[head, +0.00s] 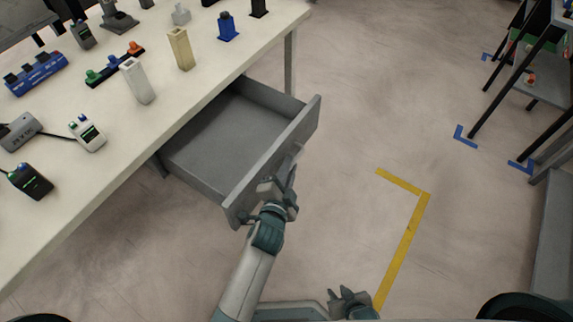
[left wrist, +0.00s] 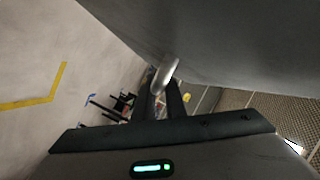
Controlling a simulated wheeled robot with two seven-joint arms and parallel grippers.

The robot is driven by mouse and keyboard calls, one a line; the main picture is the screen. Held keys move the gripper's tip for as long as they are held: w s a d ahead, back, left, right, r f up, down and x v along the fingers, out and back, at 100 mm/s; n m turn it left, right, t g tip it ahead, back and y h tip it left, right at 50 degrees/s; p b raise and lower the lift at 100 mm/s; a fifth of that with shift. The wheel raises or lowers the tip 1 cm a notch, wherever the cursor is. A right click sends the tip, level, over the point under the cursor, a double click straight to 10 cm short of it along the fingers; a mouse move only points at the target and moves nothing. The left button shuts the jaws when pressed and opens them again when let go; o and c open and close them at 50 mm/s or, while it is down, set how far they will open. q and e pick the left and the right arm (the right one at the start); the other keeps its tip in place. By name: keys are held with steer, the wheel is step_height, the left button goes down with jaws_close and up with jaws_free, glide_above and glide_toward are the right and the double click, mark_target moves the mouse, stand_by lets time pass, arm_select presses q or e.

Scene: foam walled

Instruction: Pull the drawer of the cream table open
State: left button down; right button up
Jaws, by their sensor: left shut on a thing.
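The cream table (head: 110,150) fills the left of the head view. Its grey drawer (head: 312,112) stands far out from under the tabletop, and its inside looks empty. My left gripper (head: 287,182) is at the outer face of the drawer front, shut on the drawer handle. In the left wrist view the fingers (left wrist: 162,105) close around the curved metal handle (left wrist: 165,74), below the grey drawer front (left wrist: 220,40). My right gripper (head: 350,297) is low in the head view, away from the drawer, and its jaws are too small to read.
Several small devices and holders, among them a white block (head: 138,82) and a blue stand (head: 228,28), stand on the tabletop. A yellow floor line (head: 408,235) lies right of the drawer. A dark-framed shelf (head: 510,70) is at the upper right. The floor between is clear.

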arm_select(q)
steer(key=c, duration=2.1)
jaws_free()
